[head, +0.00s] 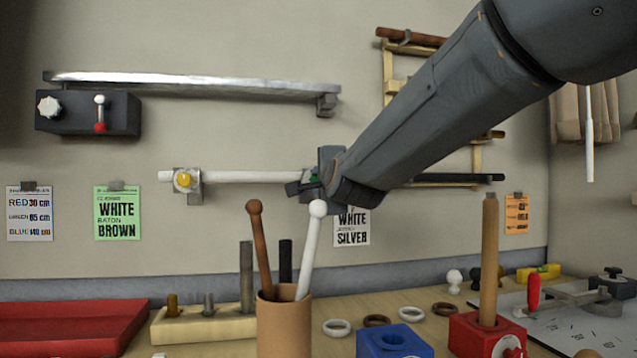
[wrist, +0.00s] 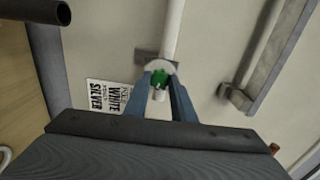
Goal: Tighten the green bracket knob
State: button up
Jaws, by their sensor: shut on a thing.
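The green bracket knob (wrist: 159,76) sits at the end of a white rod (wrist: 173,30) in the wrist view. My gripper (wrist: 161,84) is shut on the knob, with one blue-grey finger on each side of it. In the head view a small patch of the green knob (head: 313,177) shows at my gripper (head: 309,180), and the wrist hides most of its bracket. The white rod (head: 250,177) runs level along the wall to a left bracket with a yellow knob (head: 183,180).
A silver rail (head: 200,84) is mounted above on the wall. Below, a brown cup (head: 284,325) holds a brown and a white baton that reach up near my wrist. A blue block (head: 393,342), a red block (head: 470,330) and several rings lie on the table.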

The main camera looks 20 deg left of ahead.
jog(key=o, duration=1.1)
jog(key=shift+c, duration=0.2)
jog(key=v, duration=0.8)
jog(key=shift+w+a, duration=0.1)
